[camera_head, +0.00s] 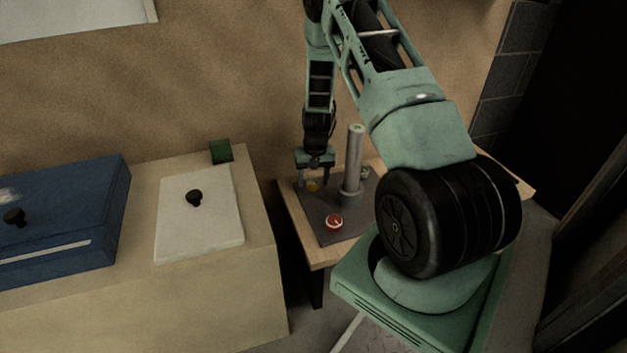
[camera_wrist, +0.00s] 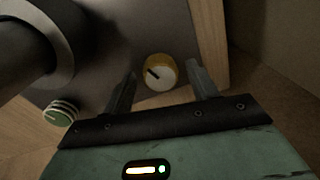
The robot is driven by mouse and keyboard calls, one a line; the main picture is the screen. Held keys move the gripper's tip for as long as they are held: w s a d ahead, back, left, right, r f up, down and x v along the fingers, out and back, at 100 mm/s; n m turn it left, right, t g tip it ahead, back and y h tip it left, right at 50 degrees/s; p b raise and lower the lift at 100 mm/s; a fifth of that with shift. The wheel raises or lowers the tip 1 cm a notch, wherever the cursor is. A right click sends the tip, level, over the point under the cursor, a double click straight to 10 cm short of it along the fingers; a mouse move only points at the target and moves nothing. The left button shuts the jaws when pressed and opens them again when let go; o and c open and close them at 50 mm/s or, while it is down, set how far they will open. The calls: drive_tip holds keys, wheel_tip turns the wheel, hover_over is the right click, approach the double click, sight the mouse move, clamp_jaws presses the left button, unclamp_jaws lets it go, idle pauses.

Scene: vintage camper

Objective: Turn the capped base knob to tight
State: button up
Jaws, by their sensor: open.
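A yellow knob (camera_wrist: 159,72) with a pale face and a black pointer mark sits on a dark grey base plate (camera_wrist: 112,78). Its pointer slants to the upper left in the wrist view. In the head view the same yellow knob (camera_head: 313,187) is at the plate's far left. My gripper (camera_wrist: 162,70) is open, with one finger on each side of the yellow knob; contact is not visible. It also shows in the head view (camera_head: 313,181), pointing down. A green knob (camera_wrist: 61,113) with pale bands and a red knob (camera_head: 334,222) are also on the plate. No tight marking is readable.
A tall grey post (camera_head: 354,160) with a collar stands on the plate, close to my gripper. The plate lies on a small wooden table (camera_head: 328,256) against the wall. A counter (camera_head: 262,245) with a white board (camera_head: 200,232) and blue case (camera_head: 85,210) stands left.

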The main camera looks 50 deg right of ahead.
drive_tip(key=shift+c, duration=0.2)
drive_tip(key=c, duration=0.9)
drive_tip(key=shift+r+m+p, duration=0.25)
drive_tip(key=shift+m+p, duration=0.15)
drive_tip(key=shift+p, duration=0.35)
drive_tip(key=shift+c, duration=0.2)
drive_tip(key=shift+m+p, duration=0.4)
drive_tip(key=shift+p, duration=0.05)
drive_tip(key=shift+f+m+p, duration=0.2)
drive_tip(key=shift+m+p, duration=0.15)
drive_tip(key=shift+m, duration=0.35)
drive_tip(key=o, duration=1)
